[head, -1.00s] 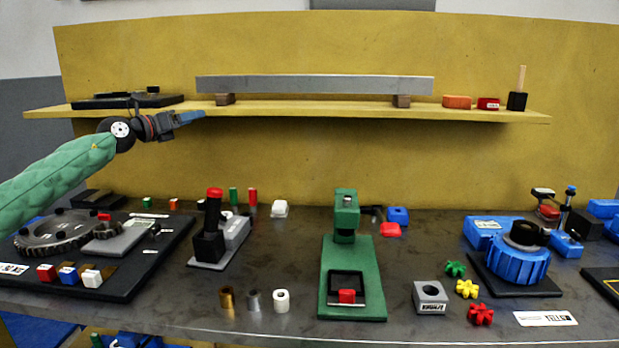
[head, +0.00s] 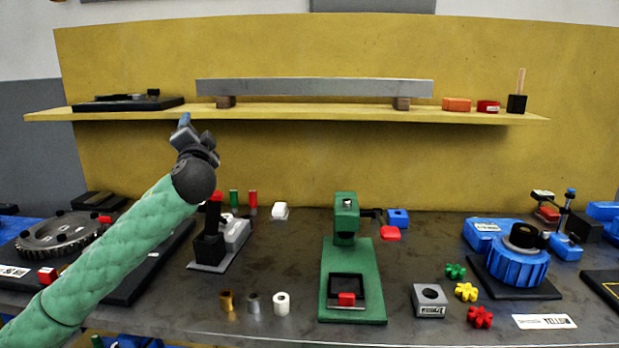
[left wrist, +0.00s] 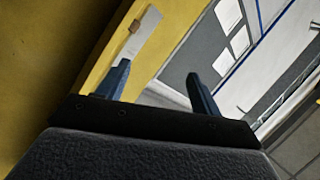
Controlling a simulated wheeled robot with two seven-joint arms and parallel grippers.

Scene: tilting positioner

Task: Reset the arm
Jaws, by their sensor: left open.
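My left gripper (head: 184,124) is raised in front of the yellow back panel, just below the left part of the shelf, with its fingers pointing up. In the left wrist view the two blue fingers of my left gripper (left wrist: 160,88) stand apart with nothing between them. My green-sleeved left arm comes in from the lower left and hides part of the black board with the gear (head: 60,236). My right gripper is in neither view.
The yellow shelf (head: 320,112) carries a long grey bar (head: 315,88). On the bench stand a red-topped lever device (head: 208,245), a green press (head: 365,275), a blue round positioner (head: 515,265) and several small parts. The bench's front middle has some bare room.

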